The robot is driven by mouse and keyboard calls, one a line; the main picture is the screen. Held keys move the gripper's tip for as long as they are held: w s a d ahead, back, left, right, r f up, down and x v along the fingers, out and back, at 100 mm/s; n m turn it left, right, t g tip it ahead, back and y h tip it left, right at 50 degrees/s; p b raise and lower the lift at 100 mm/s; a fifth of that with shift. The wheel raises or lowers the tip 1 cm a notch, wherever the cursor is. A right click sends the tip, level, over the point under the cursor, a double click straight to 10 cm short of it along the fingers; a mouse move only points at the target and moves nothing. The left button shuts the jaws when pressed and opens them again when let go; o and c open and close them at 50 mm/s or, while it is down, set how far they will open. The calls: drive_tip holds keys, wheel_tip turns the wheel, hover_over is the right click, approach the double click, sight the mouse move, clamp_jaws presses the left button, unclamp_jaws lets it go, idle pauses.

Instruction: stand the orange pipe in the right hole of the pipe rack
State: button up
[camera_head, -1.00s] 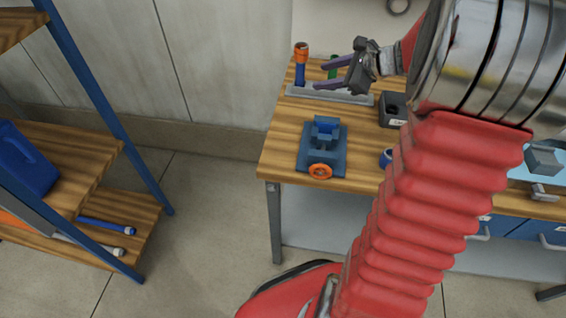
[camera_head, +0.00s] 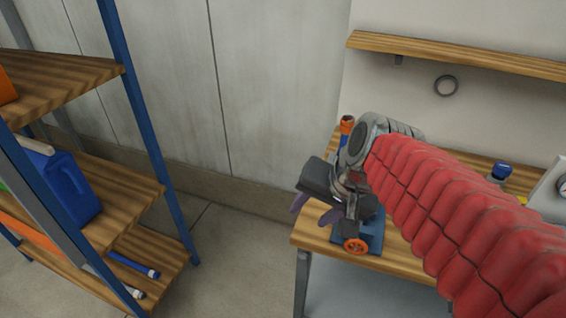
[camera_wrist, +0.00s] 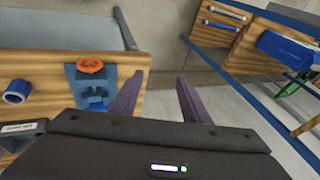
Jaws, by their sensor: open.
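A long orange object (camera_head: 32,236), which looks like the orange pipe, lies on the blue-framed shelf unit at the left, partly hidden by the frame. In the head view, an orange-topped pipe (camera_head: 346,125) stands upright at the back left of the bench. The pipe rack under it is hidden behind my arm, so its right hole does not show. My gripper (camera_head: 313,208) is open and empty above the bench's left edge, pointing down and left. In the wrist view, nothing is between its two purple fingers (camera_wrist: 158,85); floor shows there.
A blue vise with an orange handwheel (camera_head: 356,246) sits on the bench (camera_head: 310,236) close to my gripper. The shelf unit (camera_head: 125,215) holds a blue jug (camera_head: 72,190) and a blue pipe (camera_head: 134,265). Open floor lies between shelf and bench.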

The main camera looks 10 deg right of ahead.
drive_tip(key=s+n+h, duration=0.2)
drive_tip(key=s+n, duration=0.4)
drive_tip(key=shift+s+a+t, duration=0.3)
drive_tip(key=shift+a, duration=0.1)
drive_tip(key=shift+f, duration=0.1)
idle(0.8)
